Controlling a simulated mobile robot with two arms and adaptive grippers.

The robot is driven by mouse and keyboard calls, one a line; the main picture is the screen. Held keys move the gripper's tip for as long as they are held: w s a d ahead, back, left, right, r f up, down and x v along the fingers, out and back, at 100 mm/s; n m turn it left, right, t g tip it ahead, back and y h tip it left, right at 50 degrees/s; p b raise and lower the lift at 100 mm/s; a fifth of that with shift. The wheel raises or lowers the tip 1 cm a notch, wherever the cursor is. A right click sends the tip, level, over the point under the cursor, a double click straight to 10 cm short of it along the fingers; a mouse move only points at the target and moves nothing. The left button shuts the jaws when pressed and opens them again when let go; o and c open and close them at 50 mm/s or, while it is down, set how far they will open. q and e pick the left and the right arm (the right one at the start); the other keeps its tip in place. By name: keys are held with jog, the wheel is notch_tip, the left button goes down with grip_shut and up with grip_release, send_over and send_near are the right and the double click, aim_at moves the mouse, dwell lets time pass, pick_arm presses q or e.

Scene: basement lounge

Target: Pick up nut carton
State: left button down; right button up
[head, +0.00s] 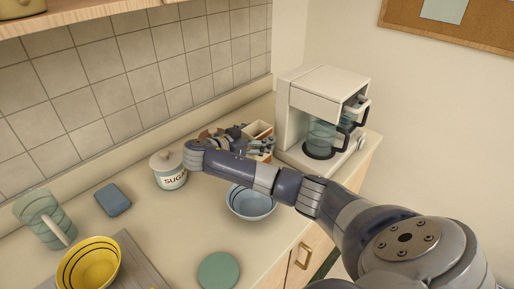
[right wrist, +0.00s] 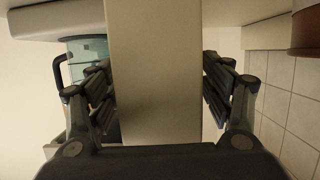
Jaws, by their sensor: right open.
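The nut carton (head: 259,128) stands on the counter beside the coffee maker, partly hidden behind my right gripper (head: 262,146). In the right wrist view, a plain cream face of the carton (right wrist: 152,75) fills the middle. The right gripper (right wrist: 160,95) is open, with one finger on each side of the carton. Narrow gaps seem to show between the fingers and the carton, so I cannot see a firm grip. My left gripper is not in view.
A white coffee maker (head: 312,92) with a glass carafe stands right of the carton. A sugar jar (head: 170,172) is to the left, and a blue bowl (head: 250,206) sits below my forearm.

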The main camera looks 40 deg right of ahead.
jog(key=c, duration=1.3)
jog(key=shift+c, duration=0.2)
